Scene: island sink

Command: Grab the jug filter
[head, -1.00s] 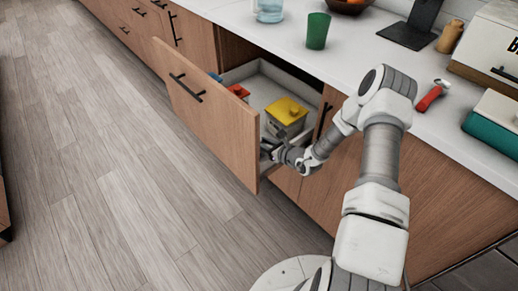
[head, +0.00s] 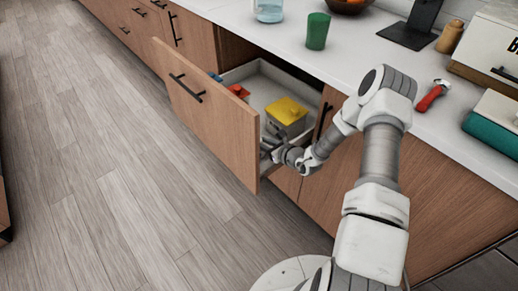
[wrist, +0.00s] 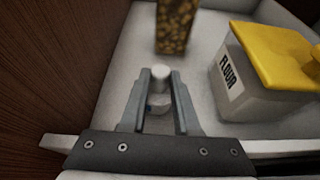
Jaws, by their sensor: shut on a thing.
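A small white cylinder, which I take to be the jug filter (wrist: 159,104), stands between my fingers in the wrist view. My gripper (wrist: 159,88) is shut on it, with one finger on each side and its rounded white top showing between the tips. In the head view my gripper (head: 272,143) reaches down into the near end of the open drawer. The filter cannot be made out there.
The open drawer (head: 212,115) holds a white flour canister with a yellow lid (head: 287,110), right of my gripper in the wrist view. A brown-and-yellow patterned container (wrist: 177,26) stands just beyond the fingers. A green cup (head: 317,31) stands on the counter.

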